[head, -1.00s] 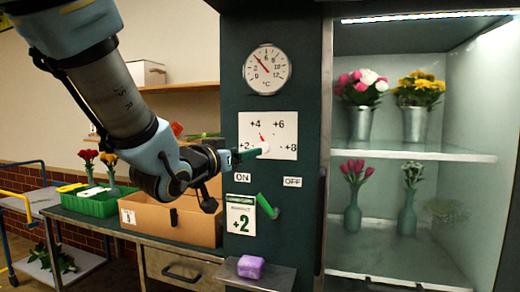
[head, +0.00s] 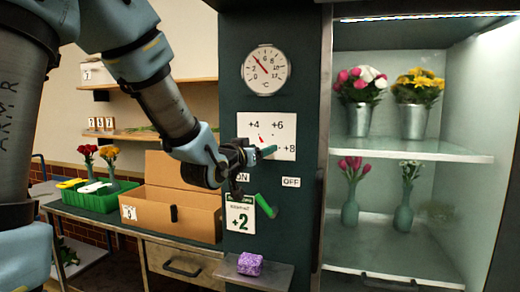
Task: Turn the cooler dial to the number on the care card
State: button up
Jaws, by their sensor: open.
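The cooler dial's white plate (head: 286,124) is on the dark green panel, marked +4, +6 and +8. A small red pointer tip shows between +4 and +6, nearer +4. My gripper (head: 266,152) is in front of the plate's lower part and hides the +2 mark and most of the knob. A teal tip shows at its end. The gripper is open; I cannot tell whether it touches the knob.
A green lever (head: 266,207) sticks out below the ON and OFF labels, close under my gripper. A round thermometer (head: 265,72) is above the dial. A purple block (head: 250,264) rests on a small ledge. The lit cooler (head: 410,157) with vases is right; a cardboard box (head: 180,215) is left.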

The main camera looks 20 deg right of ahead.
grip_shut()
dwell(0.4)
jog(key=shift+f, duration=0.1)
jog(key=shift+f+n+t+b, duration=0.1)
jog(key=shift+n+t+b, duration=0.3)
jog(key=shift+n+b, duration=2.05)
jog(key=shift+f+n+t+b, duration=0.1)
jog(key=shift+n+t+b, duration=0.7)
jog(key=shift+n, duration=2.95)
jog(key=shift+r+n+g+b, duration=0.1)
jog(key=shift+n+g+b, duration=0.2)
jog(key=shift+b, duration=0.1)
